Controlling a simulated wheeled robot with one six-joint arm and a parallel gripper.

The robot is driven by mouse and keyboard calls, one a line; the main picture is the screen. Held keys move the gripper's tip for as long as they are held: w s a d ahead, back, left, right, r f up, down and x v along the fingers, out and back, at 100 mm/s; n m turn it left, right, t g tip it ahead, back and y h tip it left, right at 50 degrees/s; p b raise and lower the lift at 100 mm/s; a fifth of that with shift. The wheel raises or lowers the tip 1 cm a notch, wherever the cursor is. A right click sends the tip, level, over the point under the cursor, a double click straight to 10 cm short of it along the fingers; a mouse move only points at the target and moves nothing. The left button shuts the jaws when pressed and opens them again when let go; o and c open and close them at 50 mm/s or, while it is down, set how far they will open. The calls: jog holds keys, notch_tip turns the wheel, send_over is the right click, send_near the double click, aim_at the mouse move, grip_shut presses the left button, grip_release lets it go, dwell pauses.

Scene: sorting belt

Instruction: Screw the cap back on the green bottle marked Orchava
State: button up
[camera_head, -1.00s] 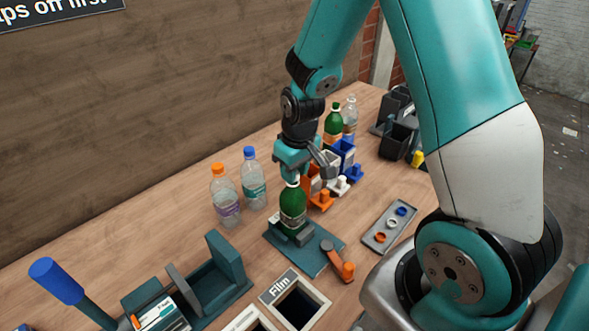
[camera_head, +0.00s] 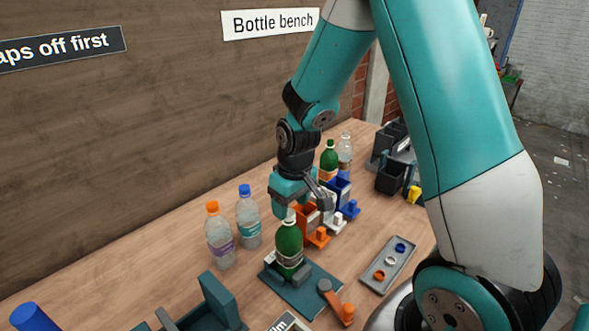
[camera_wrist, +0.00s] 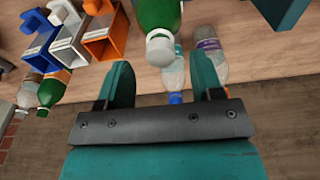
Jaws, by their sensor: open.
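A green bottle (camera_head: 289,247) stands upright in a dark teal holder plate (camera_head: 318,292) on the bench. Its label is too small to read. A white cap (camera_wrist: 159,48) sits on its mouth in the wrist view; how tightly it is seated cannot be told. The bottle also shows in the wrist view (camera_wrist: 157,12). My gripper (camera_head: 303,203) is just above the bottle top, fingers apart. In the wrist view my open gripper (camera_wrist: 162,78) holds nothing, and the cap is apart from both fingers.
Two clear bottles, orange-capped (camera_head: 220,240) and blue-capped (camera_head: 248,220), stand left. Another green bottle (camera_head: 328,158) stands behind the orange, white and blue holders (camera_head: 306,222). A grey tray (camera_head: 375,281) with small rings lies right. An orange-handled lever (camera_head: 335,300) is in front of the bottle.

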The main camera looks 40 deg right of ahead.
notch_tip(320, 180, up, 15)
jog(key=s+b, duration=0.1)
jog(key=s, duration=0.1)
jog(key=shift+d+b, duration=0.15)
jog(key=shift+b, duration=0.2)
